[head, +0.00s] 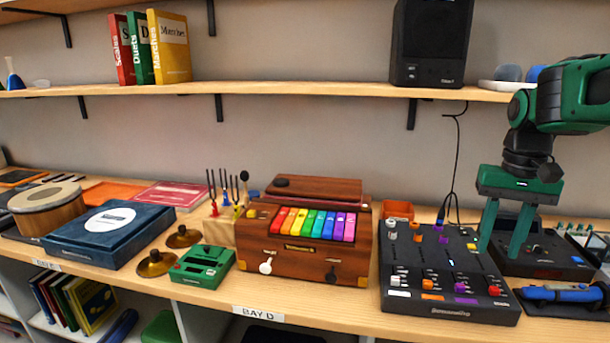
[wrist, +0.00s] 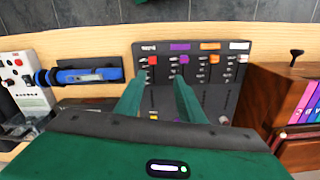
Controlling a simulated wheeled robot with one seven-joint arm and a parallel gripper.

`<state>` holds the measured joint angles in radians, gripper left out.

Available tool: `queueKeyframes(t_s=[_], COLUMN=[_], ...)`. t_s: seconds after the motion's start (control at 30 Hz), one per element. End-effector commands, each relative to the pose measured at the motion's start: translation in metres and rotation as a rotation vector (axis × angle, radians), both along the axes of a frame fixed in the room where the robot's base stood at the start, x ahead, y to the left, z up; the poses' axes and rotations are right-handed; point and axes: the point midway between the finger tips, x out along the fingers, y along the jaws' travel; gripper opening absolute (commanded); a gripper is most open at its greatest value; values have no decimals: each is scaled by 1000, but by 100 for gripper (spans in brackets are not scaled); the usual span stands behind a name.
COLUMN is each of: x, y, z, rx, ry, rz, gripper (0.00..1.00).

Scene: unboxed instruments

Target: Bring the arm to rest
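My green arm comes in from the right in the head view. My gripper (head: 504,240) points down at the right side of the bench, with its two fingers apart and nothing between them. It hangs over the gap between a black mixer (head: 440,290) with coloured knobs and a dark box (head: 540,250) behind a blue torch-like tool. In the wrist view my gripper (wrist: 155,90) also shows its fingers spread, with the mixer (wrist: 228,85) beyond and below them. I cannot tell whether the fingertips touch anything.
A wooden case with rainbow keys (head: 305,240) stands left of the mixer. The blue tool (head: 565,295) lies at the right front. A shelf (head: 300,89) with a black speaker (head: 430,40) runs above the bench (head: 340,318). The bench is crowded.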

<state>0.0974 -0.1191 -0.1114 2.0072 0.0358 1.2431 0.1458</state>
Motion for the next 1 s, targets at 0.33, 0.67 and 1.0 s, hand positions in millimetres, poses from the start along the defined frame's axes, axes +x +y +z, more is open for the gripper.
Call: queueKeyframes(t_s=[0.33, 0.67, 1.0], x=[-87, -201, -219], y=[-25, -29, -26], z=[-32, -95, -107], rx=[1, 8, 10], ry=[-4, 2, 2], rz=[-80, -160, -168], gripper=[35, 35, 35])
